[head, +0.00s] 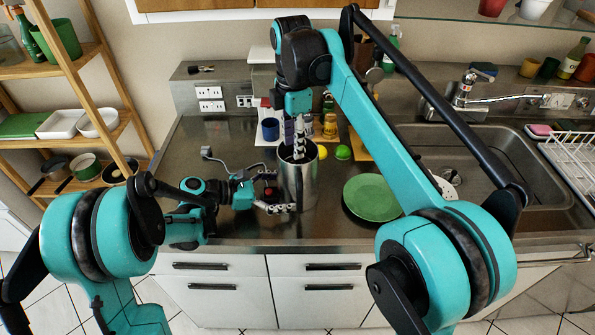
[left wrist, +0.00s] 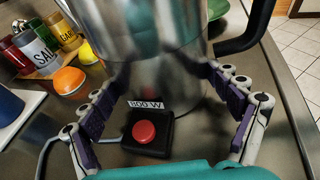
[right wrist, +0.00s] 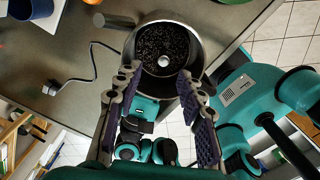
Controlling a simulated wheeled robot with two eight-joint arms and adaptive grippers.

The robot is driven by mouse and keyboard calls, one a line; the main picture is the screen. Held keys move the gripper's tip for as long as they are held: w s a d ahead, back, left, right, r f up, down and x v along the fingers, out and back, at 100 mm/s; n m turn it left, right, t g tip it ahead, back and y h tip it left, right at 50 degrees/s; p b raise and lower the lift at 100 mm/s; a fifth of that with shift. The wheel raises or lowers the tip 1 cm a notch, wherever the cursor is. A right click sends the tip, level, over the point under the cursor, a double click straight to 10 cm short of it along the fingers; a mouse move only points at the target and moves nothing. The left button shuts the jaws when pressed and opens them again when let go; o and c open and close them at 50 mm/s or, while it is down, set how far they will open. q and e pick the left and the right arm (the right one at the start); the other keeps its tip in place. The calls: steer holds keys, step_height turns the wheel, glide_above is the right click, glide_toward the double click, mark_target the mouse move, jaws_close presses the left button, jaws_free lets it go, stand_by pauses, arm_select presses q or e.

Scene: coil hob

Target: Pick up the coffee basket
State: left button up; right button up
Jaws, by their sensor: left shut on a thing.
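The coffee basket (right wrist: 165,45), full of dark grounds with a pale stem in its middle, sits inside the tall steel pot (head: 297,188). The basket shows only in the right wrist view; the pot wall hides it in the head view. My left gripper (head: 280,192) is shut on the pot's side, low down; in the left wrist view its fingers flank the steel body (left wrist: 155,60). My right gripper (head: 299,145) points down at the pot's mouth. In the right wrist view its fingers (right wrist: 158,72) are apart, near the rim, with nothing held between them.
A black box with a red button (left wrist: 145,132) stands close to the pot. A green plate (head: 371,198) lies right of it, a blue mug (head: 270,129) behind. Spice jars (left wrist: 38,55) stand at the back. The sink (head: 470,165) is at the right.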

steer(key=f, duration=0.3)
steer(key=d+f, duration=0.1)
steer(key=f, duration=0.1)
jaws_close()
